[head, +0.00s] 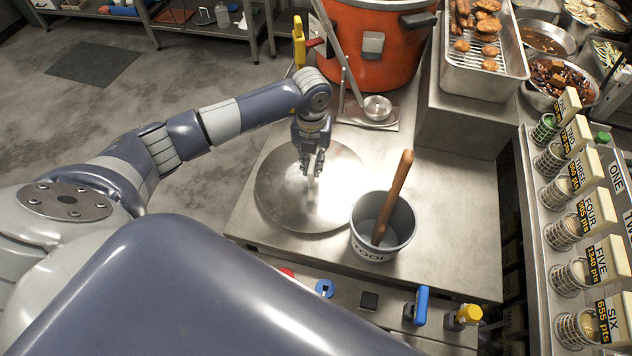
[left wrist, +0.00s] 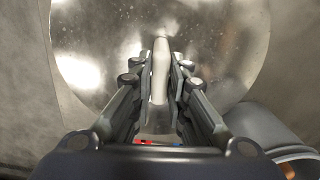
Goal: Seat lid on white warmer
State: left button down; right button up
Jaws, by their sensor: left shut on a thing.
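The lid (head: 278,195) is a wide, round, shiny steel disc over the left part of the steel counter. It has an upright white handle near its middle. My left gripper (head: 312,168) points down over the lid and is shut on the handle. In the left wrist view the two fingers (left wrist: 159,72) lie on either side of the pale handle (left wrist: 160,66), and the lid (left wrist: 215,50) fills most of the background. I cannot tell whether the lid touches the counter. I cannot make out a white warmer. My right gripper is not in view.
A grey tool bucket (head: 403,226) with a wooden stick stands right beside the lid. An orange-red warmer (head: 352,52) and a ladle (head: 376,107) are behind. A food tray (head: 478,82) sits at the back right. The counter's right part (head: 460,210) is clear.

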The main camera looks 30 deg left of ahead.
pick_arm(q)
jog(key=shift+r, duration=0.15)
jog(key=shift+r+p, duration=0.8)
jog(key=shift+r, duration=0.15)
jog(key=shift+r+p, duration=0.5)
jog(key=shift+r, duration=0.2)
